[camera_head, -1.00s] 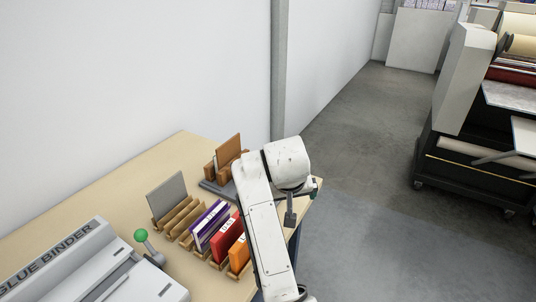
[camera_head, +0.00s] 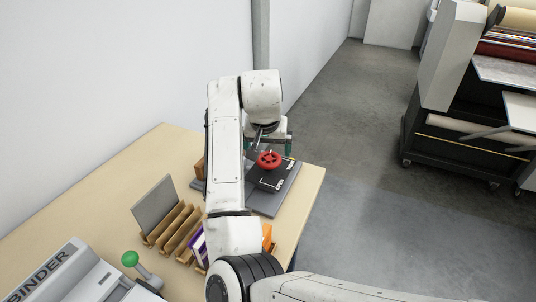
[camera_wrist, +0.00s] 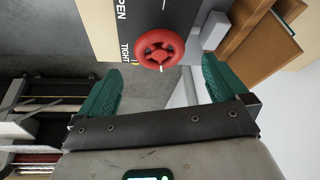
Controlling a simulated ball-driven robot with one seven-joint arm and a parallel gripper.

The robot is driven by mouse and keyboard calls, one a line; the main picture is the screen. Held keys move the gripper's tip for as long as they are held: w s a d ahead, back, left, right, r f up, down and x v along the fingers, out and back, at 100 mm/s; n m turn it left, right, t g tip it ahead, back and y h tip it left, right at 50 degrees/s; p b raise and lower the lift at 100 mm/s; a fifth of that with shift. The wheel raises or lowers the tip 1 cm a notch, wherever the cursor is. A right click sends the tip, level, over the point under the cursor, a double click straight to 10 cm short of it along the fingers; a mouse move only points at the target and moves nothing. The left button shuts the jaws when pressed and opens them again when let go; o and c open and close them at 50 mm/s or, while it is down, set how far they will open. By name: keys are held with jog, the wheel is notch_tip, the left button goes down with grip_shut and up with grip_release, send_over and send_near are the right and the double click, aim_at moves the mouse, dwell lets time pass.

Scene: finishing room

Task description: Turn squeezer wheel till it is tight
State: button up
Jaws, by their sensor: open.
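The squeezer wheel (camera_head: 268,160) is a small red handwheel on a black plate (camera_head: 272,178) with white marks, at the back right of the table. In the wrist view the red wheel (camera_wrist: 160,48) shows close, beside the words "OPEN" and "TIGHT" on the plate. My gripper (camera_head: 268,145) is above and just behind the wheel in the head view, partly hidden by my arm.
A wooden rack (camera_head: 172,228) with a grey board and books stands nearer on the table (camera_head: 75,205). The glue binder (camera_head: 70,280) with its green-knobbed lever (camera_head: 130,259) is at the front left. The floor (camera_head: 350,185) to the right is clear up to a dark wheeled machine (camera_head: 455,150).

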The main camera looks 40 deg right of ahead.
aim_at(268, 158)
jog(key=shift+x, duration=2.45)
jog(key=shift+c, duration=0.5)
jog(key=c, duration=0.9)
